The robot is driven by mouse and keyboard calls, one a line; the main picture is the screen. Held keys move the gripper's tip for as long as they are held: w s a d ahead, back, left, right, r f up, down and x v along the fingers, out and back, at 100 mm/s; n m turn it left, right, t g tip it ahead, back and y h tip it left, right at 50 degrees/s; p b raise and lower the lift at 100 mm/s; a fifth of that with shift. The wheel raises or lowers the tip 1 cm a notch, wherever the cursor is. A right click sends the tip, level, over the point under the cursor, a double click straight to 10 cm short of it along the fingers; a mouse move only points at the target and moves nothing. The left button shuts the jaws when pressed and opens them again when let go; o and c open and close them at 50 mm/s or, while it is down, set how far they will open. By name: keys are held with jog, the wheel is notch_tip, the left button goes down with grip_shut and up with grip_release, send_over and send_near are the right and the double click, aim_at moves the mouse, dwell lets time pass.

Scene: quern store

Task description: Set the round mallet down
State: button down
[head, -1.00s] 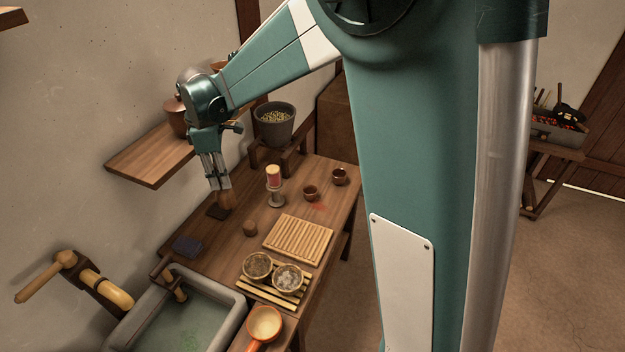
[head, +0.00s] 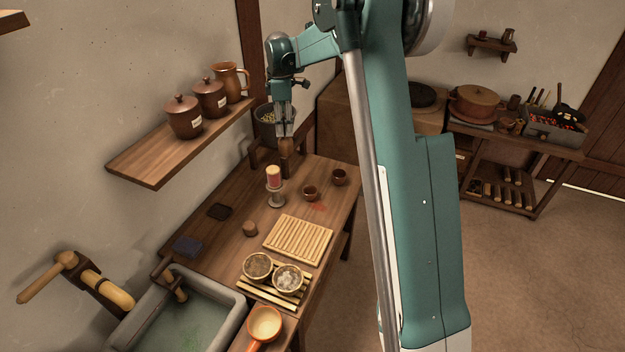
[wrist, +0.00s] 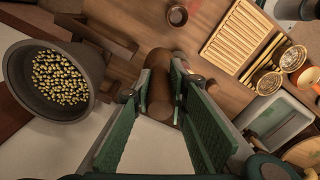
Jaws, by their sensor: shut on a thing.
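The round mallet (head: 287,148) is a brown wooden piece held upright at the far end of the worktable. My gripper (head: 285,133) is shut on it from above. In the wrist view the mallet (wrist: 158,98) shows between the two green fingers of the gripper (wrist: 153,84), which hide part of it. In the head view it is in front of the dark wooden stand with the grey pot. I cannot tell whether its lower end touches the table.
The grey grain pot (wrist: 38,105) is close left in the wrist view. A slatted board (head: 298,238) lies nearer.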

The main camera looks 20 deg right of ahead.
jog(key=w+d, duration=0.4)
jog(key=d, duration=0.9)
notch_tip(320, 180, down, 12)
jog(key=shift+a+r, duration=0.15)
notch_tip(320, 180, down, 6)
dwell(0.4)
jog(key=shift+f+b, duration=0.3)
jog(key=shift+f, duration=1.65)
jog(key=shift+f, duration=0.2)
